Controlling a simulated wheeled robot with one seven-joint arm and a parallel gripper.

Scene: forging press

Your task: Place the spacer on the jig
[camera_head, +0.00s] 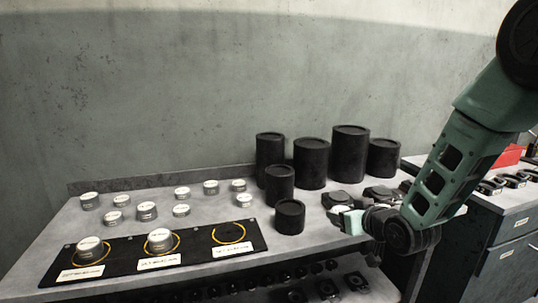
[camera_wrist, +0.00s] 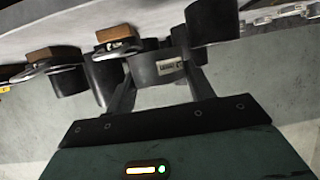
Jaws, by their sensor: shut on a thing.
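My gripper (camera_wrist: 157,72) is shut on a dark, round-sided piece (camera_wrist: 148,70) with a small white label, seen between the fingers in the wrist view. I take this for the spacer. In the head view my gripper (camera_head: 350,222) is at the right part of the table, above its surface, and the held piece cannot be made out. The black jig plate (camera_head: 130,256) lies at the table's front left. It has yellow rings and white labels. Silver round pieces stand in its left (camera_head: 90,247) and middle (camera_head: 160,239) rings. The right ring (camera_head: 229,233) is empty.
Several silver pieces (camera_head: 147,211) stand behind the jig. Several black cylinders (camera_head: 311,163) stand between the jig and my gripper, the nearest a short one (camera_head: 290,216). Dark flat parts (camera_head: 382,195) lie near my gripper. A wall rises behind; a drawer cabinet (camera_head: 505,262) stands right.

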